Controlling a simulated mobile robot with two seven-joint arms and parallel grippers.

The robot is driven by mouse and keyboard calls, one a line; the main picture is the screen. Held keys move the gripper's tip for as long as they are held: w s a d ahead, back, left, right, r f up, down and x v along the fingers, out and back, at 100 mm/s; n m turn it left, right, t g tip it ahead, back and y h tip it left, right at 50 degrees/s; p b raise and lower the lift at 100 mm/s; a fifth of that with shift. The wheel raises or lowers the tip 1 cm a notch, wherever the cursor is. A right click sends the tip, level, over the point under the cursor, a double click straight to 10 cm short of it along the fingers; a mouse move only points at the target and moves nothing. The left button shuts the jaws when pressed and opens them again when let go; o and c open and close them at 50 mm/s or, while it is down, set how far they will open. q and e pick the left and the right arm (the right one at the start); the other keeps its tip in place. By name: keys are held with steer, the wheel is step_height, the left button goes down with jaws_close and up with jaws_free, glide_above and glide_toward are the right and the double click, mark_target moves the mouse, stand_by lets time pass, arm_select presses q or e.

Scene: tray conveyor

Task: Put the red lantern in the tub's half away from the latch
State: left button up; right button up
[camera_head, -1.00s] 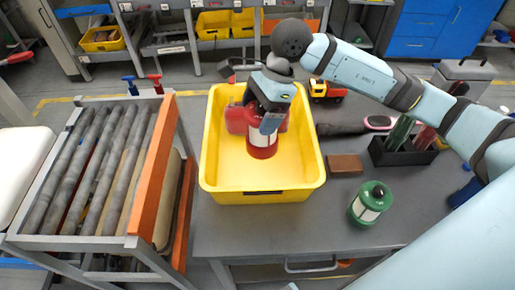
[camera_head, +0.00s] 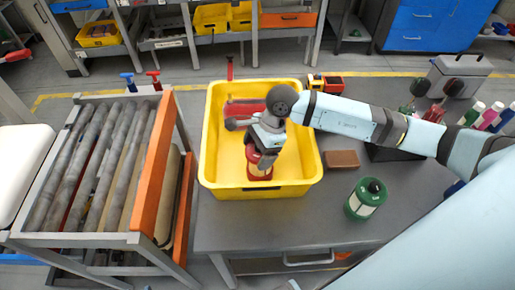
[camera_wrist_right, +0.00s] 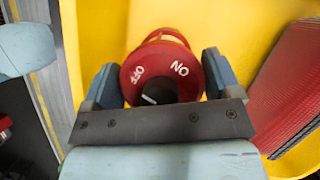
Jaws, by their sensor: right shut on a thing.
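The yellow tub (camera_head: 211,171) stands on the grey table. A red ribbed object (camera_head: 243,108) lies in its back part; it also shows at the right of the right wrist view (camera_wrist_right: 292,88). My right gripper (camera_head: 262,158) is inside the tub's front half, shut on the red lantern (camera_head: 258,174). In the right wrist view the fingers flank the lantern's red top (camera_wrist_right: 162,72), marked OFF and ON. The lantern looks upright; whether its base touches the tub floor is hidden. I cannot make out the latch clearly. My left gripper is not in view.
A roller conveyor (camera_head: 90,170) with an orange side rail (camera_head: 147,170) is at the left. Bottles (camera_head: 490,115) stand far right.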

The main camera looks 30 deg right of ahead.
steer(key=shift+f, duration=0.15)
steer(key=o, duration=1.3)
steer(key=shift+c, duration=0.2)
steer(key=shift+r, duration=0.35)
steer(key=b+v, duration=0.1)
steer(key=v, duration=1)
steer(key=shift+d+r, duration=0.25)
steer(key=shift+r, duration=0.05)
